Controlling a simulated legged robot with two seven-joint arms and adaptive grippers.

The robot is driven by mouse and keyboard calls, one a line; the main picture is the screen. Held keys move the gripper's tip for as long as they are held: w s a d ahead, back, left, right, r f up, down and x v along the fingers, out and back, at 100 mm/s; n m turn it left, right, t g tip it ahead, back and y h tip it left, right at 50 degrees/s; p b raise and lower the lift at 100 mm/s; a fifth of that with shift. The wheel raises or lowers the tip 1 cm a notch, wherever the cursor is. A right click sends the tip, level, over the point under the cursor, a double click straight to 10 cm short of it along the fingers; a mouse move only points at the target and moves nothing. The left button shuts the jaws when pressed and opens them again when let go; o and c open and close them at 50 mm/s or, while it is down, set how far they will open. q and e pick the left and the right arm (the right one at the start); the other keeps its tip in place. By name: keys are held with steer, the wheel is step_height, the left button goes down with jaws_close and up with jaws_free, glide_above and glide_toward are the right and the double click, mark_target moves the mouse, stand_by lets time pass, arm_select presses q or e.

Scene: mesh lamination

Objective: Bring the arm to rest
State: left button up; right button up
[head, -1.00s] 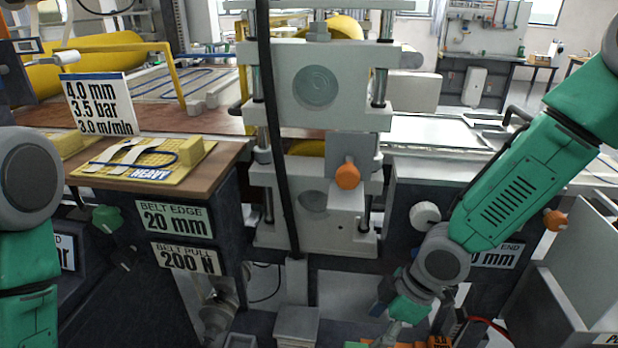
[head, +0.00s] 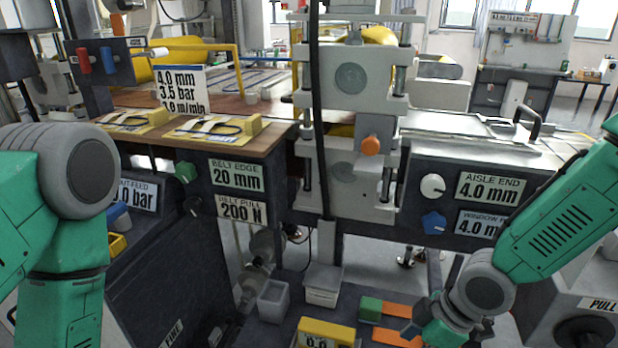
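My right arm (head: 560,235) comes in from the right and reaches down toward the bottom edge. Its wrist (head: 447,324) is low, beside orange strips (head: 402,311) and a green block (head: 370,308). Whether the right gripper's fingers are open or shut does not show, and I cannot tell whether they touch anything. My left arm (head: 68,215) fills the left side and runs down out of the picture. The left gripper is out of view.
The press (head: 352,110) stands in the middle, between a wooden bench (head: 190,142) with yellow sample pads and a control panel (head: 462,190) with white and blue knobs. A grey bin (head: 273,300) and a yellow block (head: 326,332) are low in front.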

steer(key=s+d+f+m+h, duration=0.1)
steer(key=s+d+f+m, duration=0.2)
steer(key=s, duration=0.3)
steer(key=s+d+f+m+h, duration=0.1)
steer(key=s+d+f+m, duration=0.2)
steer(key=s+m, duration=0.3)
steer(key=s+d+f+m+h, duration=0.2)
steer(key=s+d+f+m, duration=0.2)
steer(key=s, duration=0.3)
steer(key=shift+s+f+m, duration=0.35)
steer(key=shift+f+m, duration=0.05)
steer(key=shift+f, duration=0.25)
